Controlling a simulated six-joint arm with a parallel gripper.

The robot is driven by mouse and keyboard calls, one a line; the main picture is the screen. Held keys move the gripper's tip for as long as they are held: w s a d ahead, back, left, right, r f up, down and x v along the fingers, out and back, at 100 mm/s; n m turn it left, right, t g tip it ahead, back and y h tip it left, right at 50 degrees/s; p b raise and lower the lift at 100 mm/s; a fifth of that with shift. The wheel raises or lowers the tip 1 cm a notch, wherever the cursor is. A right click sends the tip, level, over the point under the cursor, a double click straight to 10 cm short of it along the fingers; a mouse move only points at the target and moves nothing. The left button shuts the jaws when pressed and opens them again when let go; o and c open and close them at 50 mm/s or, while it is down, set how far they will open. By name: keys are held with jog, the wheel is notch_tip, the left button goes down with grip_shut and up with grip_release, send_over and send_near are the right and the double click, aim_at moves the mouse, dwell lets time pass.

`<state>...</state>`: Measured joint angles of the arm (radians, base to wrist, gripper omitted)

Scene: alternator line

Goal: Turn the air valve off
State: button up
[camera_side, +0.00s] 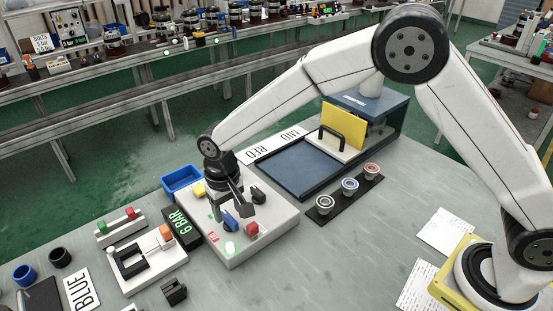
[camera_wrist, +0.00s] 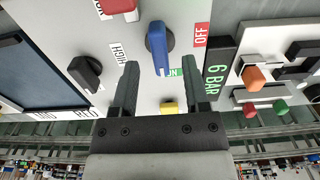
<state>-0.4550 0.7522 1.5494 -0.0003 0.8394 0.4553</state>
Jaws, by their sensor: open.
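The air valve is a blue lever knob (camera_wrist: 157,45) on a light grey control box (camera_side: 262,238). Its long handle points toward a green label (camera_wrist: 175,72), partly hidden by my right finger. A red OFF label (camera_wrist: 201,35) lies to its right in the wrist view. In the side view the blue knob (camera_side: 230,220) shows just below my fingers. My gripper (camera_wrist: 159,65) is open and empty, its fingertips on either side of the handle's lower end in the wrist view. I cannot tell whether they touch it.
A black knob (camera_wrist: 85,73) and a red knob (camera_wrist: 117,7) are on the same box, with a yellow one (camera_wrist: 173,107) near my gripper. A 6 BAR display (camera_side: 182,230) stands beside the box. A blue bin (camera_side: 181,181) is behind it.

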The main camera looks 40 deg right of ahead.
jog(key=shift+f, duration=1.25)
grip_shut()
